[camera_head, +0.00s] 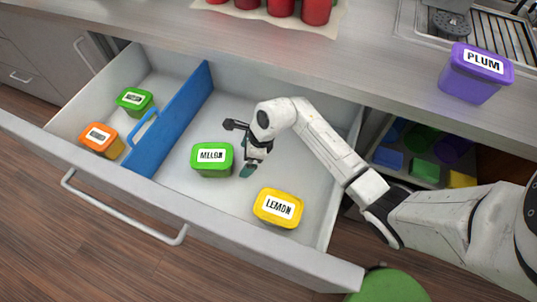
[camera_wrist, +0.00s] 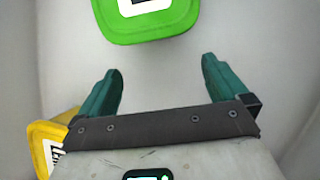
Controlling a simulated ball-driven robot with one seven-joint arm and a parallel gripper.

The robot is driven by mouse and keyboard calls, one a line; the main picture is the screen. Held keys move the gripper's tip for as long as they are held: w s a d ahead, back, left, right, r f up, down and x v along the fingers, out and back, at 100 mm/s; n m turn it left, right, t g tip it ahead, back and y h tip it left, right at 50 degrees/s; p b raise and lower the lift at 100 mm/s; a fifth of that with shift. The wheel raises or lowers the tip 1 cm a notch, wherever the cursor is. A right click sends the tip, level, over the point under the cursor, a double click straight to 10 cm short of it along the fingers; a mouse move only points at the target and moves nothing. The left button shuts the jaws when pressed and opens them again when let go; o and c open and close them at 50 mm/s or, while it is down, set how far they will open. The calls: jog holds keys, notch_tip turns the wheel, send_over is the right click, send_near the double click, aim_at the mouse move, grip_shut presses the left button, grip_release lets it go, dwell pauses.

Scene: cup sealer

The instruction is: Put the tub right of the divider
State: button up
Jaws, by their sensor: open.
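The blue divider (camera_head: 180,112) stands across the open drawer, with a blue handle on its left side. Right of it are a green MELON tub (camera_head: 212,171) and a yellow LEMON tub (camera_head: 278,222). Left of it are a smaller green tub (camera_head: 135,101) and an orange tub (camera_head: 101,140), their labels too small to read. A purple PLUM tub (camera_head: 466,88) stands on the counter. My gripper (camera_head: 243,149) is open and empty, just right of the MELON tub. In the wrist view, the green tub (camera_wrist: 150,28) lies beyond the fingertips (camera_wrist: 161,68), and the yellow tub (camera_wrist: 48,142) is at lower left.
The drawer's front wall (camera_head: 215,222) and side walls surround the tubs. Red containers (camera_head: 316,10) stand at the counter's back, and a sink rack (camera_head: 500,30) is at upper right. An open bin (camera_head: 415,160) with coloured items sits below the counter.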

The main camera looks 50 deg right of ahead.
jog(key=shift+s+d, duration=1.1)
jog(key=shift+s, duration=0.2)
jog(key=shift+s+d, duration=1.05)
jog(key=shift+s, duration=0.2)
